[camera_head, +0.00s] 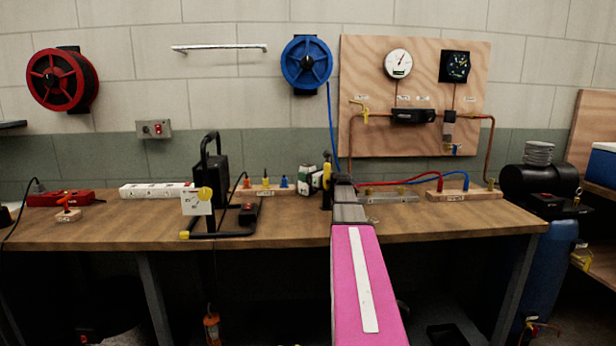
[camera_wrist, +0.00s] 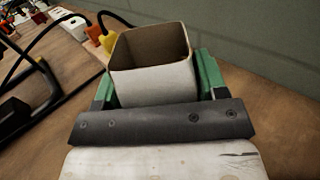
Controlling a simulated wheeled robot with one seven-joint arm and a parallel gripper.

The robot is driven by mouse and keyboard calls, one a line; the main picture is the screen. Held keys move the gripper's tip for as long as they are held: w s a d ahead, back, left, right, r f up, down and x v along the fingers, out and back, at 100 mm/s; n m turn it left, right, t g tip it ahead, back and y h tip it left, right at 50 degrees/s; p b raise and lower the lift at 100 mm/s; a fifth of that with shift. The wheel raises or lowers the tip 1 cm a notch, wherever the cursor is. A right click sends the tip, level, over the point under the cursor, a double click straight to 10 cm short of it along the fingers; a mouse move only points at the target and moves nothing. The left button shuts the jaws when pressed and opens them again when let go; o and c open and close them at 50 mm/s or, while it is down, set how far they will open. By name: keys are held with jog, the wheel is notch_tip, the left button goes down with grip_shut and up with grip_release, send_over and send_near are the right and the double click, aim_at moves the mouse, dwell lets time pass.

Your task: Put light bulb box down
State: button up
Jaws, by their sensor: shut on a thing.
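The light bulb box (camera_wrist: 152,82) is a small open-topped carton, white outside and brown inside. In the wrist view it sits upright between the green finger pads of my gripper (camera_wrist: 158,78), which is shut on it. In the head view the box (camera_head: 305,181) shows small, near the back of the wooden workbench (camera_head: 450,228), just left of the end of my pink arm. My gripper (camera_head: 317,178) is partly hidden there. I cannot tell whether the box's underside touches the bench; its lower part is hidden in the wrist view.
Left of the box are a row of coloured plugs (camera_head: 265,184), a black work lamp frame (camera_head: 210,165) and a white power strip (camera_head: 152,190). Right of it are a clear tray (camera_head: 392,196) and a wooden hose block (camera_head: 465,193). Bare bench lies along the front.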

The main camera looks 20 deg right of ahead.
jog(key=shift+f, duration=0.55)
jog(key=o, duration=1)
jog(key=shift+o, duration=0.2)
